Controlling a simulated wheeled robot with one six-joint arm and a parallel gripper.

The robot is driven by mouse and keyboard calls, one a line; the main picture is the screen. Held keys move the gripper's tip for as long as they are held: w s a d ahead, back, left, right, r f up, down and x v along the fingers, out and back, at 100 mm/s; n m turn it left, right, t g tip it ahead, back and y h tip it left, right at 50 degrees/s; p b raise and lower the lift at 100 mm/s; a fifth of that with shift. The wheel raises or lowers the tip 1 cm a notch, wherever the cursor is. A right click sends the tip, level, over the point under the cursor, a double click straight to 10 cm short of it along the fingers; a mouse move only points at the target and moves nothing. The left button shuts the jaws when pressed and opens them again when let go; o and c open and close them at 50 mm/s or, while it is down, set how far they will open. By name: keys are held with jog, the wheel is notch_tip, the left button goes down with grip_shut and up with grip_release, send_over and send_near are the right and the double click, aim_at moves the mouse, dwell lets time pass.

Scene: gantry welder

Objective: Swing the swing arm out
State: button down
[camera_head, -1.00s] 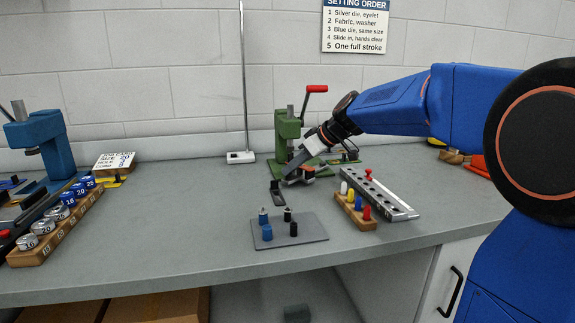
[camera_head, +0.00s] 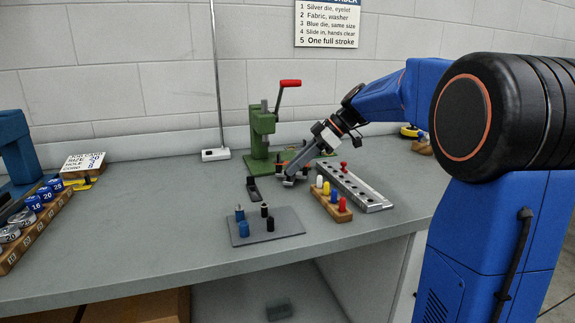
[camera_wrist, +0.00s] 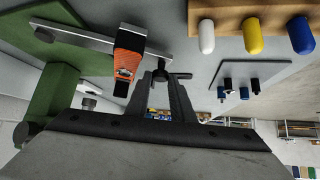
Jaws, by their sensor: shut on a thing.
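The green press (camera_head: 262,135) with a red-tipped lever (camera_head: 290,83) stands at the back of the bench. Its swing arm is a flat silver bar (camera_wrist: 90,40) in the wrist view, reaching out from the green body toward my fingers. An orange block (camera_wrist: 128,62) sits on the bar near its outer end. My gripper (camera_head: 287,174) is in front and to the right of the press. In the wrist view, my gripper (camera_wrist: 162,84) is shut on a dark knob (camera_wrist: 160,71) at the bar's end. In the head view my fingers partly hide the bar.
A grey plate (camera_head: 285,230) with several small dies is in front. A wooden block (camera_head: 327,204) with coloured pegs and a silver rail (camera_head: 352,188) lie close on the right. A dark slide (camera_head: 253,189) is in front of the press. Bench is clear at left centre.

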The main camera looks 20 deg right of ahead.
jog(key=shift+s+d+n+g, duration=0.25)
jog(key=shift+d+n+g, duration=0.2)
jog(key=shift+d, duration=0.3)
jog(key=shift+s+d+n+g, duration=0.2)
jog(key=shift+d+n+g, duration=0.15)
jog(key=shift+d+n, duration=0.3)
jog(key=shift+d, duration=0.15)
jog(key=c, duration=1.8)
grip_release()
jog(key=shift+d, duration=0.1)
jog(key=v, duration=1.7)
jog(key=shift+d+f, duration=0.1)
jog(key=shift+d, duration=0.25)
jog(key=shift+s, duration=0.15)
